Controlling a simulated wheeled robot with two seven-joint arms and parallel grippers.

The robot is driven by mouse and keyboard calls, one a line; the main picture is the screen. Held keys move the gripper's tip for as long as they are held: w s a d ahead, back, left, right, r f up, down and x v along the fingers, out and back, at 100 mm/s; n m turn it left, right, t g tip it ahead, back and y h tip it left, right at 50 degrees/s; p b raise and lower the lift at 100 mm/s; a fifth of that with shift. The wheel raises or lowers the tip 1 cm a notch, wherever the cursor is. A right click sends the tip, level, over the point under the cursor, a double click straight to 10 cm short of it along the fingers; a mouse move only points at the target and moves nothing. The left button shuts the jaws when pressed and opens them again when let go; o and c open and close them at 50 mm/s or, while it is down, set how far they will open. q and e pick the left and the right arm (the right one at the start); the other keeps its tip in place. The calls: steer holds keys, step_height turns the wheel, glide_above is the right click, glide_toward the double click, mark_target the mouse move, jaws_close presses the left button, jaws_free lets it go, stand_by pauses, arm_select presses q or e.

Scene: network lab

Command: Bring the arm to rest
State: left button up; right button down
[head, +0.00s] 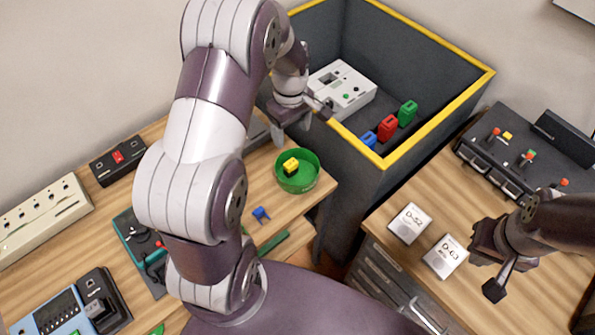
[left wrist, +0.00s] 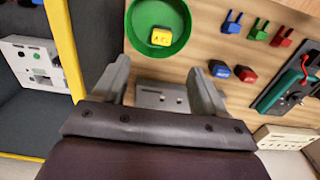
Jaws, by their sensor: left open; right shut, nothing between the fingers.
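My left arm arches up from the front of the head view. Its gripper (head: 291,128) points down near the back edge of the left table, between the green bowl (head: 297,181) and the dark bin (head: 330,135). In the left wrist view its two fingers (left wrist: 160,88) are apart with nothing held between them. A pale plate with holes (left wrist: 165,97) shows beyond the fingers. The green bowl (left wrist: 160,22) holds a yellow block (left wrist: 162,37). My right gripper (head: 492,285) is shut and empty, over the right table beside the white D-63 box (head: 445,257).
The yellow-rimmed bin (head: 437,118) holds a white device (head: 343,90) and red, green and blue pieces. A white D-52 box (head: 409,223) and a black switch panel (head: 522,155) are on the right table. A power strip (head: 42,217) and other devices crowd the left table.

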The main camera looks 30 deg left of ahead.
stand_by(0.4)
arm_select(q)
steer(key=s+d+r+m, duration=0.2)
steer(key=s+d+m, duration=0.2)
steer(key=s+m, duration=0.2)
steer(key=s+d+r+m+t, duration=0.1)
steer(key=s+d+r+m, duration=0.2)
steer(key=s+m, duration=0.4)
steer(key=shift+s+d+r+m, duration=0.15)
steer(key=shift+s+d+m, duration=0.2)
steer(key=shift+d, duration=0.25)
stand_by(0.7)
